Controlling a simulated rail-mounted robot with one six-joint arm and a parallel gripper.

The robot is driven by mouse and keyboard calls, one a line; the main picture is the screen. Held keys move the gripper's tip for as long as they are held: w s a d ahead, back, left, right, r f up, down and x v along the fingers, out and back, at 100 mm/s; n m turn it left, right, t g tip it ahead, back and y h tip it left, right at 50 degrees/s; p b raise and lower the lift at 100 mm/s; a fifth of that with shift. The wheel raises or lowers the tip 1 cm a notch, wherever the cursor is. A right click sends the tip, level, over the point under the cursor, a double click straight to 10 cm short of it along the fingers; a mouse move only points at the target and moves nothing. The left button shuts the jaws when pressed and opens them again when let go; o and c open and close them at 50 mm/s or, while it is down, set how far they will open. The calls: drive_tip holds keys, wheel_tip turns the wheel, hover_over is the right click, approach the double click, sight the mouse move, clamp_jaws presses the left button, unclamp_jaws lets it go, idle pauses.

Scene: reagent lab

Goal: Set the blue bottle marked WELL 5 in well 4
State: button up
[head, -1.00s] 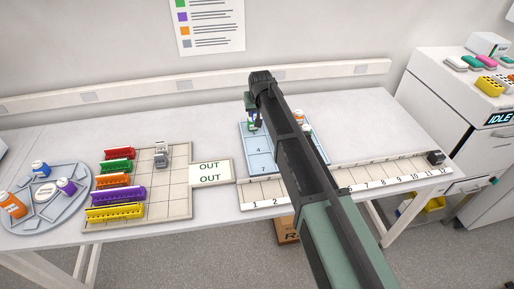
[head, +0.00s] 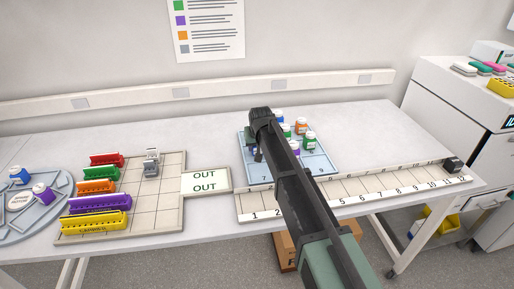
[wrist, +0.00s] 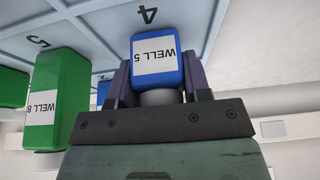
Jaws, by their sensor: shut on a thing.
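The blue bottle marked WELL 5 (wrist: 155,55) is between the fingers of my gripper (wrist: 158,78), which is shut on it. The printed 4 of well 4 (wrist: 147,15) shows just past the bottle in the wrist view. I cannot tell whether the bottle touches the tray floor.
A green bottle marked WELL 8 (wrist: 55,100) stands beside the held bottle. Green (head: 310,138) and orange (head: 301,126) bottles stand in the tray's right part. A numbered strip (head: 400,190) runs in front. The OUT plate (head: 205,181) and a rack grid (head: 150,205) lie left.

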drive_tip(key=o, duration=0.9)
drive_tip(key=shift+f, duration=0.15)
drive_tip(key=shift+r, duration=0.3)
drive_tip(key=p+v, duration=1.1)
drive_tip(key=shift+s+r, duration=0.2)
drive_tip(key=shift+r, duration=0.2)
drive_tip(key=s+d+m+g, duration=0.1)
drive_tip(key=s+d, duration=0.6)
drive_tip(key=s, duration=0.3)
drive_tip(key=s+d+f+m+g, duration=0.1)
drive_tip(key=s+d+g, duration=0.1)
drive_tip(key=s+d, duration=0.5)
drive_tip(key=s+d+g+h, duration=0.1)
drive_tip(key=s+d, duration=0.7)
drive_tip(key=s, duration=0.4)
drive_tip(key=shift+s+f+m, duration=0.2)
drive_tip(key=shift+s+m, duration=0.1)
drive_tip(key=shift+m, duration=0.1)
